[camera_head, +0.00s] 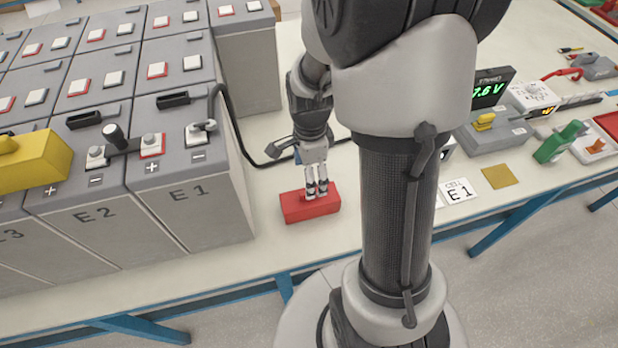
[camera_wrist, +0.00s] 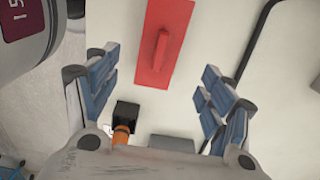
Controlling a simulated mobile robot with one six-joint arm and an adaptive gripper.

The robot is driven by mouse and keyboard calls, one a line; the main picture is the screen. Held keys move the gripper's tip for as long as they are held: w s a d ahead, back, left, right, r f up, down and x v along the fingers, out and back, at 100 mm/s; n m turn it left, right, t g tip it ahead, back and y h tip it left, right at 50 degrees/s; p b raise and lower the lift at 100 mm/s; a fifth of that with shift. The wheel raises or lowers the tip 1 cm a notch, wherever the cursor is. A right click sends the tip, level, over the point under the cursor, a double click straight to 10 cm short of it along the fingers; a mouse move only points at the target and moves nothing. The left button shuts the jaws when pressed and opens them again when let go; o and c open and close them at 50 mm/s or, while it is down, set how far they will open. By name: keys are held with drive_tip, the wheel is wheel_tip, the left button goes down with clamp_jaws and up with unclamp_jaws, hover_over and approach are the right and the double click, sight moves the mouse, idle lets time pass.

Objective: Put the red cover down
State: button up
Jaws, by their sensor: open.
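The red cover (camera_head: 310,208) is a flat red block lying on the white bench near its front edge, to the right of battery E1. In the wrist view the cover (camera_wrist: 164,45) shows from above, with a raised handle along its middle. My gripper (camera_head: 315,192) is just over the cover in the head view. In the wrist view my gripper (camera_wrist: 160,85) is open, its blue-padded fingers spread wide apart. The handle lies beyond the fingertips, and nothing is between the fingers. From the head view I cannot tell the exact gap between gripper and cover.
Grey battery E1 (camera_head: 198,207) stands left of the cover, with more batteries behind and a yellow cover (camera_head: 33,163) on the row. A black cable (camera_head: 245,148) lies on the bench. A card marked E1 (camera_head: 457,191) and meters (camera_head: 492,130) are to the right.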

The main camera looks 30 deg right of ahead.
drive_tip(key=s+a+r+n+t, duration=0.1)
drive_tip(key=s+a+r+n, duration=0.15)
drive_tip(key=r+n, duration=0.35)
drive_tip(key=s+a+r+n+t, duration=0.15)
drive_tip(key=a+r+n, duration=0.25)
drive_tip(key=r, duration=0.4)
drive_tip(key=s+a+r+n+t, duration=0.2)
drive_tip(key=s+a+r+n, duration=0.2)
drive_tip(key=s+n, duration=0.5)
wheel_tip(320, 180, up, 2)
drive_tip(key=shift+s+n, duration=0.25)
drive_tip(key=shift+n, duration=0.85)
